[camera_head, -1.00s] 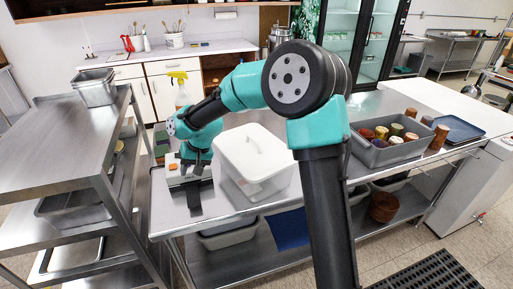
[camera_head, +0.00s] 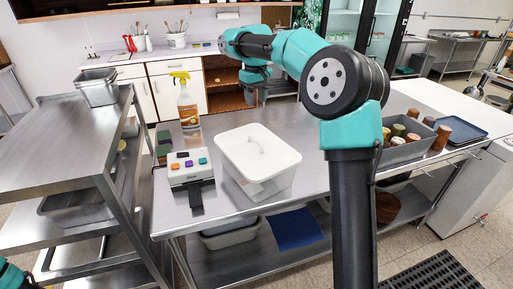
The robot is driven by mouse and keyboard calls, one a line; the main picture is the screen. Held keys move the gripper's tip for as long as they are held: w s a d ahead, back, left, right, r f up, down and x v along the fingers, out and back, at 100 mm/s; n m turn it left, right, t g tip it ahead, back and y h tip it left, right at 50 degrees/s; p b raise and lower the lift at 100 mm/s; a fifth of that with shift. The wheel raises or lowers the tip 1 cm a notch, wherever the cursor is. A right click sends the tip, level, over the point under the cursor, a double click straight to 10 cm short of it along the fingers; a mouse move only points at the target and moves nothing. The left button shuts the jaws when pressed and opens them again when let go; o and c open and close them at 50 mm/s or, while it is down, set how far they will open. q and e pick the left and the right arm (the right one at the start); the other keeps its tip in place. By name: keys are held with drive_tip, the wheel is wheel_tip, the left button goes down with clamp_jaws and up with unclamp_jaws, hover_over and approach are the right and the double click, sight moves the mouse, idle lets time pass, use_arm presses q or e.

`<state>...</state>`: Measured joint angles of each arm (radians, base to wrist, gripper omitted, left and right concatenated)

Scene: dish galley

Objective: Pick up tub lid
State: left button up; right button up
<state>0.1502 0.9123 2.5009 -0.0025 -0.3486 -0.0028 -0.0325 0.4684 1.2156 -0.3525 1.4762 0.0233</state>
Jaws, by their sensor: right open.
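A device with coloured buttons (camera_head: 191,170) lies left of the tub, with a spray bottle (camera_head: 188,106) and sponges (camera_head: 163,142) behind. A grey bin of cups (camera_head: 408,151) and a blue tray (camera_head: 461,130) stand right. The table between tub and bin is partly hidden by my arm.

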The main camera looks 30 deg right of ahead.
approach(255, 139)
wheel_tip(255, 139, down, 5)
drive_tip(key=shift+s+d+f, duration=0.1)
drive_tip(key=shift+s+f, duration=0.05)
idle(0.4)
drive_tip(key=shift+f, duration=2.6)
clamp_jaws()
